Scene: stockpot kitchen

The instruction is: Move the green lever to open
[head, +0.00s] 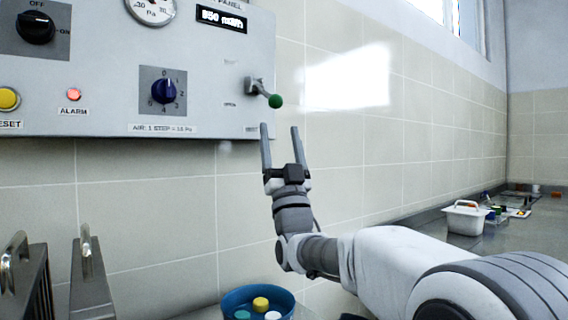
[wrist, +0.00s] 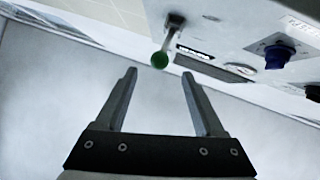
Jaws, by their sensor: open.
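The green lever (head: 275,101) has a grey arm and a green ball end, and sits at the right side of the wall panel (head: 215,85). Its arm points out from the panel and slants down to the right. My gripper (head: 280,130) is open and empty, just below the lever, with its fingers pointing up. In the wrist view the green ball (wrist: 160,60) shows just beyond the open fingertips (wrist: 158,72), between them and apart from them. The small labels beside the lever are too blurred to read surely.
The panel also carries a blue knob (head: 163,91), a black knob (head: 36,27), a yellow button (head: 8,99), a red alarm light (head: 73,94) and a gauge (head: 152,8). A blue bowl (head: 240,297) stands below. A white container (head: 466,218) is on the right counter.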

